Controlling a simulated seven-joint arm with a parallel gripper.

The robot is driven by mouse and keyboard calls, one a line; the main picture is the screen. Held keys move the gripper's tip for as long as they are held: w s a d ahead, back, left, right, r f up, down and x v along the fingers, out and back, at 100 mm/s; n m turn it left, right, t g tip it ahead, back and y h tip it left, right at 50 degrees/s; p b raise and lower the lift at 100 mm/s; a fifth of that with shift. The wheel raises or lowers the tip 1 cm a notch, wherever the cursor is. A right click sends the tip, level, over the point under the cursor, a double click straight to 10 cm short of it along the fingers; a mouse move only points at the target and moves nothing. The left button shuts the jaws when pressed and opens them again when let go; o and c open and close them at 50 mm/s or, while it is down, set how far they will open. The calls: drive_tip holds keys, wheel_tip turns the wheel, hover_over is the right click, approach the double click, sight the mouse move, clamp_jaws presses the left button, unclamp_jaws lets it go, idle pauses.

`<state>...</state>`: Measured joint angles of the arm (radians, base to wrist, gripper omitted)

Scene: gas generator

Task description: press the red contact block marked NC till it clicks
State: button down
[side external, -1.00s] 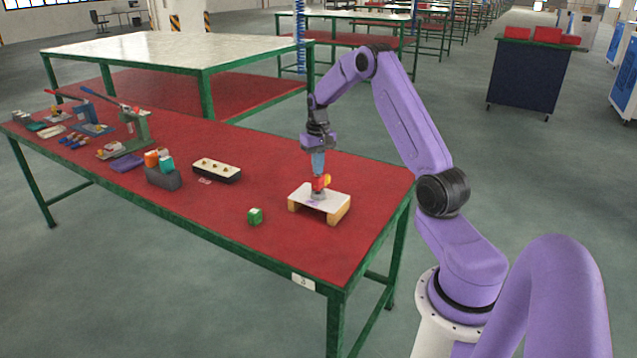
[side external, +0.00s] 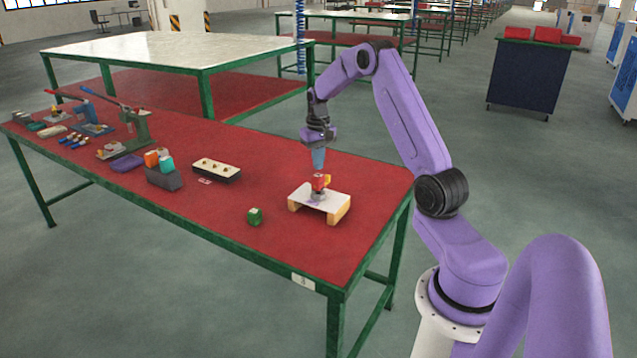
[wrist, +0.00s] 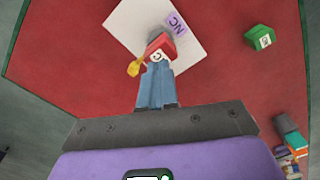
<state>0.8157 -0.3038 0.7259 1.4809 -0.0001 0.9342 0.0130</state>
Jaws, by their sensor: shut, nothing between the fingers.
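The red contact block (side external: 319,181) sits on the white-topped stand (side external: 330,201) near the right end of the red table. In the wrist view the red block (wrist: 162,45) shows a white face with a dark mark, and a yellow piece (wrist: 136,67) sticks out beside it. A purple label reading NC (wrist: 177,22) lies on the white top (wrist: 127,22). My gripper (side external: 318,168) is shut and empty, its blue fingers pointing down just above the block. In the wrist view the fingertips (wrist: 157,66) overlap the block's near edge; contact is hard to tell there.
A green block (side external: 255,216) lies on the table left of the stand; it also shows in the wrist view (wrist: 261,38). A black tray with a white top (side external: 216,170) and a grey holder with coloured blocks (side external: 163,178) stand farther left. Lever presses (side external: 130,130) stand at the far left.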

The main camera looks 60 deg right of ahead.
drive_tip(key=shift+r, duration=2.35)
drive_tip(key=shift+a, duration=0.1)
drive_tip(key=s+a+r+n, duration=0.2)
drive_tip(key=a+n, duration=0.1)
drive_tip(key=a, duration=0.7)
drive_tip(key=s+a+r+n, duration=0.1)
drive_tip(key=s+a+n, duration=0.2)
drive_tip(key=a, duration=0.7)
drive_tip(key=s+a+r+n, duration=0.2)
drive_tip(key=a+n, duration=0.1)
drive_tip(key=a, duration=0.6)
drive_tip(key=s+a+n, duration=0.2)
drive_tip(key=s+n, duration=0.1)
drive_tip(key=s, duration=0.5)
drive_tip(key=s+a+n, duration=0.3)
drive_tip(key=s, duration=0.5)
drive_tip(key=s+a+f+n, duration=0.1)
drive_tip(key=s+a+n, duration=0.1)
drive_tip(key=s, duration=0.6)
drive_tip(key=shift+s+a+n, duration=0.35)
drive_tip(key=shift+n, duration=0.45)
